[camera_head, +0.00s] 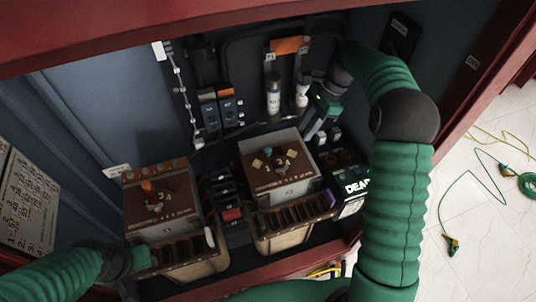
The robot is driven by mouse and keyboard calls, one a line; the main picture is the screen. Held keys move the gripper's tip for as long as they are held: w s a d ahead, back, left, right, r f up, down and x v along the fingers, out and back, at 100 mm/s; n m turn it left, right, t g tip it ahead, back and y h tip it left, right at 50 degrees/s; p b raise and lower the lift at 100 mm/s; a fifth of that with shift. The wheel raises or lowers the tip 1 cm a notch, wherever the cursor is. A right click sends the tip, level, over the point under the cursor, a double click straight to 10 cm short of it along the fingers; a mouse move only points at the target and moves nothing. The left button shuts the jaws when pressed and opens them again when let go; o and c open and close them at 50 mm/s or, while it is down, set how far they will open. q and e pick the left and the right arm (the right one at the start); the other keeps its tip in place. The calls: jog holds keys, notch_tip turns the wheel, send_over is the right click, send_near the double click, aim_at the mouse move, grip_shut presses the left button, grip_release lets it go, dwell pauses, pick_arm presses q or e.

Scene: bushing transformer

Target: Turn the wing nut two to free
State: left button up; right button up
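Two boxy units stand in the cabinet, a left one (140,220) and a right one (250,155). Each has a brown top plate with numbers such as 3 and 4 and small fittings in the middle. The fittings on the left plate (153,206) and right plate (281,177) are too small to tell which is wing nut two. My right gripper (315,130) is at the back right, above and behind the right unit, beside a white-labelled cylinder (302,92). Its fingers are too dark to read. My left gripper (145,258) is low at the left unit's front corner; its fingertips are unclear.
A second cylinder (273,95) stands under an orange block (289,45). Switch modules (218,107) are on the back wall. A dark column (229,205) fills the gap between the units. A DEAD display (357,186) is at right. The red cabinet frame (250,275) borders the front.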

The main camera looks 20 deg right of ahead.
jog(key=s+a+f, duration=0.2)
jog(key=a+f, duration=0.1)
send_over(282, 167)
jog(key=d, duration=0.2)
notch_tip(282, 167, down, 7)
jog(key=shift+w+a+f, duration=0.1)
jog(key=x, duration=0.3)
jog(key=shift+d+f, duration=0.3)
jog(key=shift+f, duration=0.15)
jog(key=shift+s+f, duration=0.15)
jog(key=shift+s, duration=0.05)
jog(key=shift+w+a+f, duration=0.1)
jog(key=shift+w+a, duration=0.05)
jog(key=shift+a, duration=0.25)
jog(key=c, duration=0.5)
pick_arm(q)
jog(key=shift+s+a+r, duration=0.2)
jog(key=shift+s, duration=0.2)
jog(key=shift+s+a+r, duration=0.15)
jog(key=shift+s+a, duration=0.05)
jog(key=shift+s, duration=0.15)
pick_arm(e)
jog(key=shift+d, duration=0.15)
grip_shut()
